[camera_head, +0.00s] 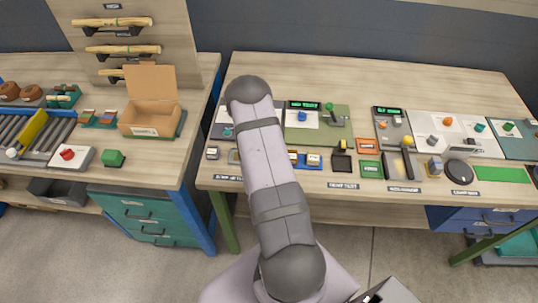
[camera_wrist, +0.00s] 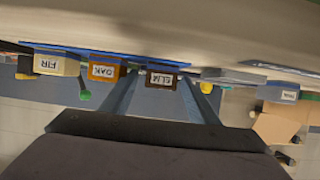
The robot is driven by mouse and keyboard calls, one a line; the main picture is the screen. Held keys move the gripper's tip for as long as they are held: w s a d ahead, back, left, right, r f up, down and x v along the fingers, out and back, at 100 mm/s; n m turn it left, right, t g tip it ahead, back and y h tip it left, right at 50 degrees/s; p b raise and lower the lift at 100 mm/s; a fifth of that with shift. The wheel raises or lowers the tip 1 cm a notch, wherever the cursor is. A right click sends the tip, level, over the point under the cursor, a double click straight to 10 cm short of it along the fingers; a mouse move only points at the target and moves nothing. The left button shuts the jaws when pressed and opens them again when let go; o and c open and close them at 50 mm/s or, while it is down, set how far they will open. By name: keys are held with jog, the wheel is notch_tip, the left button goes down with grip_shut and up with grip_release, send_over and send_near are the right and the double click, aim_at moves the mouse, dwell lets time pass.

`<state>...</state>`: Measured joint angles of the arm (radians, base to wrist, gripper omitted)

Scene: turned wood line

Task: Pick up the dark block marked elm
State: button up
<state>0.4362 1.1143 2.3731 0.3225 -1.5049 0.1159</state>
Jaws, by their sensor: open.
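The dark brown block marked ELM (camera_wrist: 161,79) stands at the right end of a row on a blue strip in the wrist view. An orange-brown block marked OAK (camera_wrist: 104,72) is to its left, and a paler block marked FIR (camera_wrist: 48,65) is farther left. My gripper (camera_wrist: 164,92) is open, with one finger showing to each side of the elm block in the picture. I cannot tell how far the fingertips are from it. In the head view my arm covers my gripper and the elm block.
In the head view the oak (camera_head: 292,156) and fir (camera_head: 313,160) blocks show just right of my arm. A black tray (camera_head: 341,162) and a green panel (camera_head: 371,169) lie farther right. An open cardboard box (camera_head: 147,128) stands on the left bench (camera_head: 195,72), across a gap.

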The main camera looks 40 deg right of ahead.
jog(key=c, duration=1.1)
jog(key=shift+r, duration=0.1)
notch_tip(320, 180, up, 8)
jog(key=shift+r, duration=0.2)
jog(key=shift+r+p, duration=0.7)
jog(key=shift+r, duration=0.05)
